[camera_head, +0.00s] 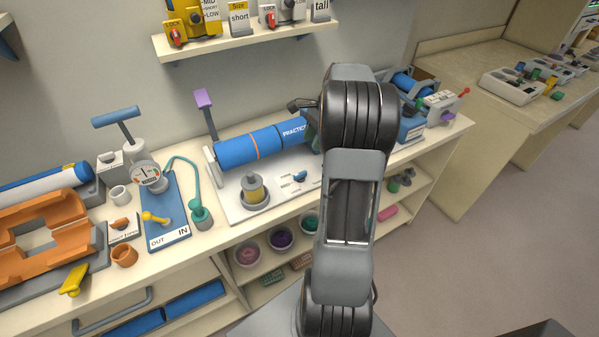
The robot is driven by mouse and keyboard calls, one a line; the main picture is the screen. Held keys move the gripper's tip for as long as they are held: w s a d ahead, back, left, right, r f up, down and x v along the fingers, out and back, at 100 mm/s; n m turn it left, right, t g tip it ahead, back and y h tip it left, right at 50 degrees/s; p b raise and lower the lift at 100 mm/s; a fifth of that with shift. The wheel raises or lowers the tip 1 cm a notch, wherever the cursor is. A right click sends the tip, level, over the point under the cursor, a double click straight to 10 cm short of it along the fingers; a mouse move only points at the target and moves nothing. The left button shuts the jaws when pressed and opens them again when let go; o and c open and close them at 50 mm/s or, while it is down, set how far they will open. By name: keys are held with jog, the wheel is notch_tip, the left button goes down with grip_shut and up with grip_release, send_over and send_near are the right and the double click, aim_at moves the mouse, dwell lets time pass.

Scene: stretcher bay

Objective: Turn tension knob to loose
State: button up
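No label reading tension or loose is legible, so I cannot tell which knob is the tension knob. A blue knob (299,177) sits on the white base plate (237,211) in front of the blue roller (250,146). A small orange knob (121,224) sits on a white block further left. My arm rises in front of the bench, right of the blue knob, and covers the right end of the roller. A dark part juts left from its top; I cannot make out gripper fingers there, and nothing is visibly held.
A blue IN/OUT board (166,211) with a gauge and hose lies further left. A wall shelf (240,43) hangs above. Orange cradles (40,240) fill the left end.

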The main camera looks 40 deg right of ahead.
aim_at(299, 174)
jog(key=p+x, duration=0.1)
jog(key=x, duration=1.2)
jog(key=shift+c, duration=0.2)
jog(key=c, duration=0.6)
